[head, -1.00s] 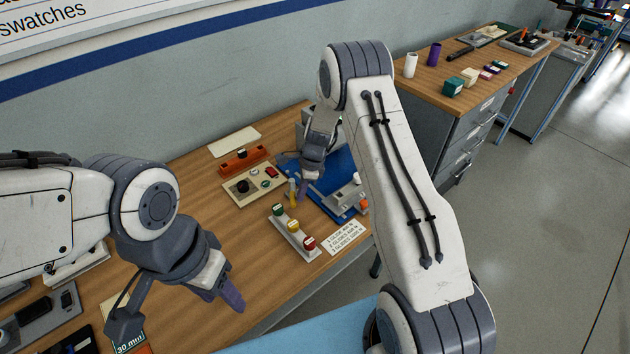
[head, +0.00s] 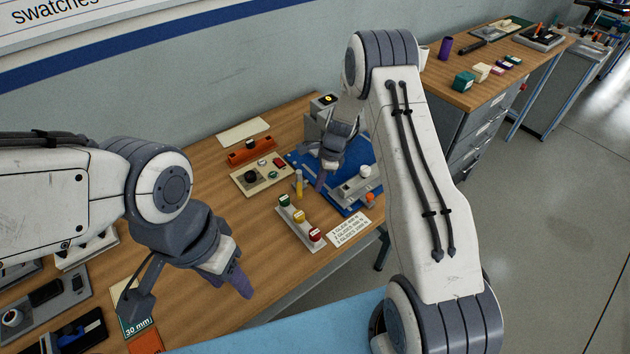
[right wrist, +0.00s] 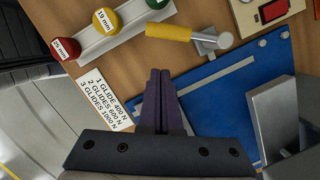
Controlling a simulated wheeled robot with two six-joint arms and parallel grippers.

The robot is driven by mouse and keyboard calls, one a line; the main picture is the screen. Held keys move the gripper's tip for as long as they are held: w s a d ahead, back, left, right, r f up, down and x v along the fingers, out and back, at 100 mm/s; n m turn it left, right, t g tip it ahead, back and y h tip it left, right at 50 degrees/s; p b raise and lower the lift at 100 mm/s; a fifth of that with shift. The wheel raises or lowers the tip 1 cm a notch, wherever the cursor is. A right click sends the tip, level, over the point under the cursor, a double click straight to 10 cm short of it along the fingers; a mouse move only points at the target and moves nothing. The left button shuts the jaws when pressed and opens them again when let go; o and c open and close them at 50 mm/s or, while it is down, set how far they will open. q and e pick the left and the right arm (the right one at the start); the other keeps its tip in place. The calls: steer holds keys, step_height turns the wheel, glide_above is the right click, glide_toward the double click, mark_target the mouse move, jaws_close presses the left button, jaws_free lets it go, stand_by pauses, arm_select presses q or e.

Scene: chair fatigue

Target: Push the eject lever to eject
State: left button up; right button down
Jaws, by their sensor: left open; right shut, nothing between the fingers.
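A yellow-handled lever (head: 299,184) stands at the near left edge of the blue fixture plate (head: 345,207). In the right wrist view the lever (right wrist: 168,32) lies ahead of the fingers, its handle pointing left from a metal pivot. My right gripper (head: 320,183) is shut and empty, to the right of the lever and over the blue plate. In the right wrist view its purple fingertips (right wrist: 160,72) are together, apart from the lever. My left gripper (head: 242,284) is open and empty above the front of the table.
A rack with green, yellow and red glides (head: 299,216) and a printed card (head: 350,229) lie in front of the plate. A beige control panel (head: 262,174) and orange block (head: 249,151) are to its left. A metal block (right wrist: 277,115) stands on the plate.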

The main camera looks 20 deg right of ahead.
steer(key=b+v, duration=0.2)
steer(key=v, duration=0.8)
steer(key=shift+s+d, duration=0.2)
